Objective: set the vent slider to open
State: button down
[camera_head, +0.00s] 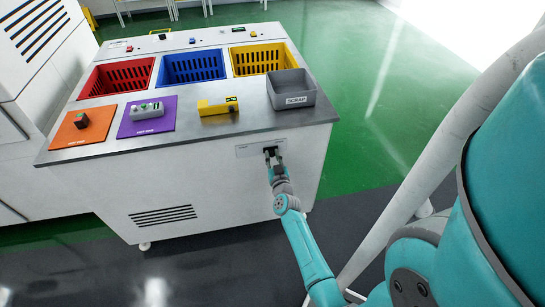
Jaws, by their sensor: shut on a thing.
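The vent slider's pale panel (249,149) is on the front face of the white bench, near its right end under the grey scrap bin. My gripper (271,152) is at the right part of this panel, its dark fingers shut on what appears to be the slider's knob. The knob itself is hidden by the fingers, and the panel's markings are too small to read. I cannot tell which position the slider is in.
The bench top (215,127) holds red (118,76), blue (193,67) and yellow (262,58) baskets, a grey scrap bin (302,90), an orange mat (85,126), a purple mat (147,116) and a yellow device (217,107). Green floor (375,100) is clear to the right.

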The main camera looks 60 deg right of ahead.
jog(key=shift+s+d, duration=0.1)
jog(key=shift+s, duration=0.05)
jog(key=c, duration=1)
grip_release()
jog(key=shift+d, duration=0.1)
jog(key=shift+o, duration=0.2)
jog(key=shift+s, duration=0.1)
jog(key=v, duration=1.2)
